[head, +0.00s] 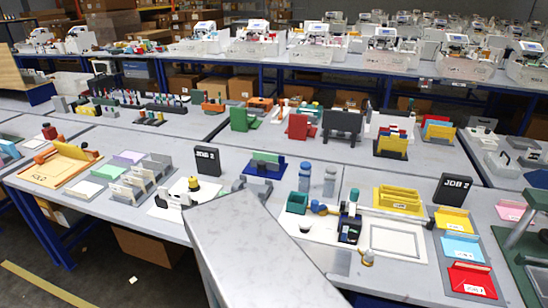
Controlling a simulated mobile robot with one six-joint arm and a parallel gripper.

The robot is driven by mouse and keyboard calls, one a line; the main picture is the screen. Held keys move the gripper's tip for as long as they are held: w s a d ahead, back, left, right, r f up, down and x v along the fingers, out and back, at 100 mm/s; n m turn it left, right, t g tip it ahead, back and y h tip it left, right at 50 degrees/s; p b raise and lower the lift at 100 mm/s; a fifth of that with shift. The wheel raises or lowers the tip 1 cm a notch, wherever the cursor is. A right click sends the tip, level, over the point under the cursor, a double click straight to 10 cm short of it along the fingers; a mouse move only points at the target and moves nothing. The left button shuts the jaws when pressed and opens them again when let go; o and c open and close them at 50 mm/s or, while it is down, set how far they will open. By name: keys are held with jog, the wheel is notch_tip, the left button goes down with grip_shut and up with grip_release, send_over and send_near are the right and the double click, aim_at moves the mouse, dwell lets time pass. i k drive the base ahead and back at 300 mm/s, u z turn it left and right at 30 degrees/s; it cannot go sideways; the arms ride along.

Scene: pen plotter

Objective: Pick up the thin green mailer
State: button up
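I cannot tell for sure which thing is the thin green mailer. A thin green upright piece (268,157) stands in a blue holder (263,174) on the near table, just beyond my arm. A larger green upright block (240,119) stands farther back. My grey arm link fills the bottom middle and covers part of the near table. My gripper cannot be made out in this view.
A black JOB 2 sign (454,189) stands right, near yellow, blue and red trays (472,280). A second black sign (207,160) stands left of the blue holder.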

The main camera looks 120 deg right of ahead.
aim_at(261, 156)
jog(key=u, duration=0.1)
jog(key=k, duration=1)
jog(key=z, duration=2.1)
jog(key=i, duration=0.8)
jog(key=z, duration=0.05)
